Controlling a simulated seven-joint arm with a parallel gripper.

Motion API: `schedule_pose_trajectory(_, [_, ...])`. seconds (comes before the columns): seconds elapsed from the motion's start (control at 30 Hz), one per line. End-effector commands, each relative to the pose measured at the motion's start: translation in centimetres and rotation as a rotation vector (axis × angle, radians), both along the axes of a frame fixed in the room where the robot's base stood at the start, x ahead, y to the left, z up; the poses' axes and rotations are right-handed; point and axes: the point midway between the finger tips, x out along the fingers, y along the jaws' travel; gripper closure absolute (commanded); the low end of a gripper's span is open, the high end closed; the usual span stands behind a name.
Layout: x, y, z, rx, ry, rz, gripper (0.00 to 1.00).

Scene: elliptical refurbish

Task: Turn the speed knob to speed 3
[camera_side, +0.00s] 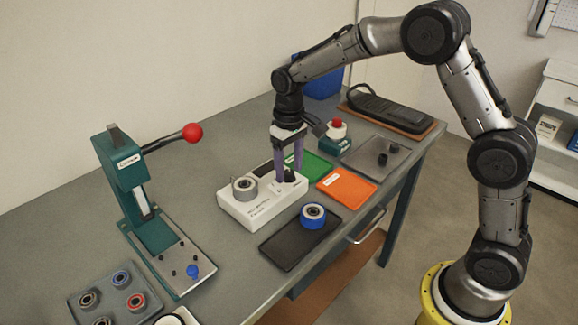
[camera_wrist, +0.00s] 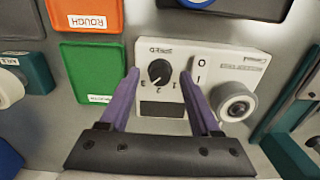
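The speed knob (camera_wrist: 158,71) is a small black round dial with a white pointer line on the white tester box (camera_wrist: 226,64). My gripper (camera_wrist: 159,73) has two purple fingers, open, one on each side of the knob with gaps visible. In the side view the gripper (camera_side: 288,172) points straight down over the box (camera_side: 238,212). The knob (camera_side: 290,176) shows at the fingertips, partly hidden. I cannot tell how far down the fingers reach.
Green (camera_side: 312,167) and orange (camera_side: 346,187) trays lie beside the box. A black tray (camera_side: 285,252) holds a blue-rimmed bearing (camera_side: 313,215). A green press (camera_side: 140,190) stands left.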

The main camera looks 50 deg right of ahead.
Motion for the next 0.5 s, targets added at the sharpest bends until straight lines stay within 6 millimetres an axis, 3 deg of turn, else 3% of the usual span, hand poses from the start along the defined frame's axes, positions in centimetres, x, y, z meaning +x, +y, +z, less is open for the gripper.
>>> schedule_pose_trajectory(0.27, [0.1,0.0,1.0,0.0,-0.002,0.001,0.36])
schedule_pose_trajectory(0.5, [0.1,0.0,5.5,0.0,-0.005,0.001,0.36])
